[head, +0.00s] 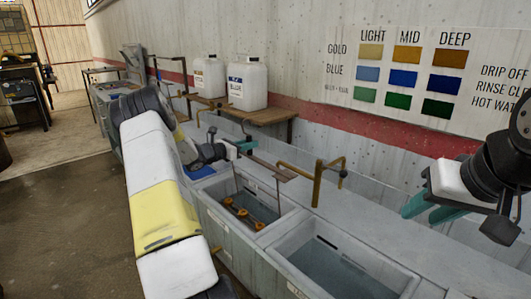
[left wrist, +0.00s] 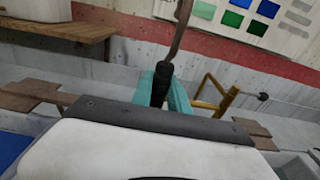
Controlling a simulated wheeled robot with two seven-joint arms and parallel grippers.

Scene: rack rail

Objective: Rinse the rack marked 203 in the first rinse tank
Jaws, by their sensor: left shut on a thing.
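My left gripper (head: 243,147) is shut on the dark grip of a rack; the left wrist view shows the teal fingers around this grip and a brown rod rising from it (left wrist: 181,28). The rack's brown bar (head: 272,166) lies over a grey tank (head: 226,219), and several orange-gold pieces (head: 242,212) hang down inside that tank. No rack number is readable, and the tank labels are too small to read. Another grey tank (head: 268,257) with dull liquid stands nearer to me. My right gripper (head: 431,210) is open and empty, above the bench at the right.
A blue-filled tank (head: 200,171) lies left of the held rack. A brass pipe (head: 318,182) stands behind the tanks. Two white jugs (head: 248,86) stand on a wooden shelf (head: 268,115). A wall chart (head: 405,66) shows color swatches.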

